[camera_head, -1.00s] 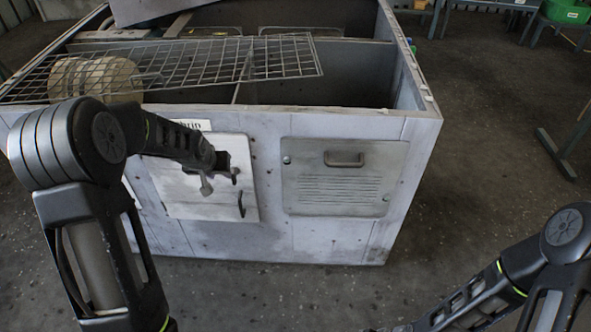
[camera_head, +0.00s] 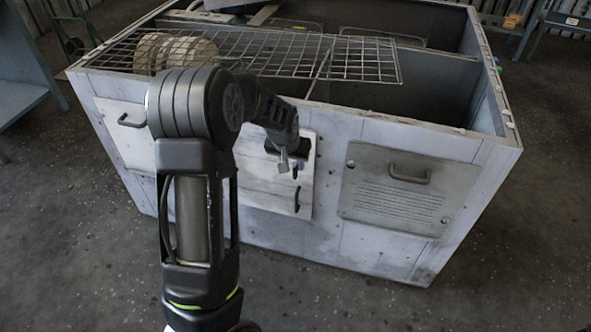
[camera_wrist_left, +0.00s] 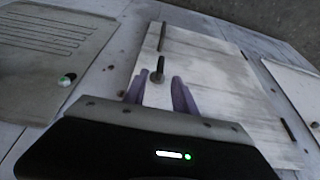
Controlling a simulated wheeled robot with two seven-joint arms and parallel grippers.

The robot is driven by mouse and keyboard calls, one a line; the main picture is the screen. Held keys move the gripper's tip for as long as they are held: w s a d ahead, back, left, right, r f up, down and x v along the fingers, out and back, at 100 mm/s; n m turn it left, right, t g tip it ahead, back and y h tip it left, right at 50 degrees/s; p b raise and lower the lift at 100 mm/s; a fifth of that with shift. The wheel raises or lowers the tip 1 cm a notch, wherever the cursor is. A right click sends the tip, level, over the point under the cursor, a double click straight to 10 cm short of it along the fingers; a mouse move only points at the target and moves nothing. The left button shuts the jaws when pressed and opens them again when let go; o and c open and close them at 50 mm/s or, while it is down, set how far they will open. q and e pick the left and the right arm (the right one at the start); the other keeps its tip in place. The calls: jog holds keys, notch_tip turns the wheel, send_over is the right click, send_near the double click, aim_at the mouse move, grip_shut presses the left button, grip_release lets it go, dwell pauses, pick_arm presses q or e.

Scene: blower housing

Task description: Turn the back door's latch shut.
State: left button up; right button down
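The white door (camera_head: 262,190) is a flat panel in the front wall of the grey housing (camera_head: 330,235). It looks closed, with a dark bar handle (camera_head: 297,200) near its right edge. In the left wrist view, the latch (camera_wrist_left: 157,69) is a small dark peg on the door, near the bar handle (camera_wrist_left: 162,38). My left gripper (camera_head: 290,164) is in front of the door's upper right part. In the wrist view its purple fingers (camera_wrist_left: 160,84) are apart, with the latch near the gap at their tips; contact cannot be told. My right gripper is out of view.
A louvred panel (camera_head: 407,192) with a handle is right of the door, and another handled panel (camera_head: 118,125) is left. The floor in front is clear.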

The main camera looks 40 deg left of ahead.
aim_at(295, 168)
pick_arm(q)
jog(key=x, duration=0.5)
jog(key=shift+w+f, duration=0.1)
jog(key=shift+f, duration=0.3)
jog(key=shift+c, duration=0.4)
grip_shut()
